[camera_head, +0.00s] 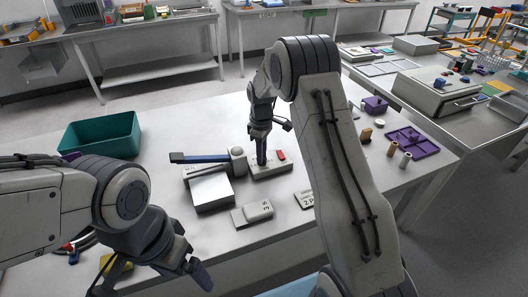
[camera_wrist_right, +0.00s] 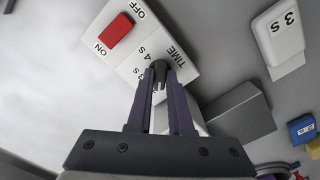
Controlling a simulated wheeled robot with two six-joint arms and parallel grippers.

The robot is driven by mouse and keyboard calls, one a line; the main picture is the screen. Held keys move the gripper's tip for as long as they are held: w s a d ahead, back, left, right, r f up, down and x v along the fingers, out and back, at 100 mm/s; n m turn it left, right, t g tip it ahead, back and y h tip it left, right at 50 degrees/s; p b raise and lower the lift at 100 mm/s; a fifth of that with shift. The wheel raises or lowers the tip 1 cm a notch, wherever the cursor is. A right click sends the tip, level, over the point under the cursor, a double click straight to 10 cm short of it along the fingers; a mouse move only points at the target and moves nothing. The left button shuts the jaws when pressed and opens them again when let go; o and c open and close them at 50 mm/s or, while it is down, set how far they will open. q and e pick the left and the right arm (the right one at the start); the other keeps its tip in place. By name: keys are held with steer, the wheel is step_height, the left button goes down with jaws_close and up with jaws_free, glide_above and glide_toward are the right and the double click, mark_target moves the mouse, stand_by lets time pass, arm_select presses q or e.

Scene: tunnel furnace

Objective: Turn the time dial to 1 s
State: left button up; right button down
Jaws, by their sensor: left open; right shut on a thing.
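The time dial (camera_wrist_right: 160,68) is a small dark knob on a white control box (camera_wrist_right: 138,62), beside the printed word TIME and the marks 4 s and another partly hidden one. My right gripper (camera_wrist_right: 160,84) is shut on the dial, with its two fingers on either side of it. The dial's pointing direction is hidden by the fingers. In the head view the box (camera_head: 272,171) stands on the white table, and my right gripper (camera_head: 261,160) points down onto it. My left gripper (camera_head: 155,277) is open and empty at the lower left, away from the box.
A red switch (camera_wrist_right: 115,30) sits between ON and OFF on the box. A grey device (camera_head: 210,192) with a blue-handled lever (camera_head: 200,157) stands left of it. A teal bin (camera_head: 102,136) is at the far left.

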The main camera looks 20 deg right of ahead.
steer(key=n, duration=0.4)
steer(key=shift+w+r+n+p, duration=0.1)
steer(key=shift+n+p, duration=0.2)
steer(key=shift+p, duration=0.1)
steer(key=n, duration=0.4)
steer(key=shift+n, duration=0.3)
steer(key=c, duration=0.8)
jaws_free()
steer(key=shift+r, duration=0.1)
step_height(320, 180, up, 10)
steer(key=shift+r+b, duration=0.1)
steer(key=shift+b, duration=0.45)
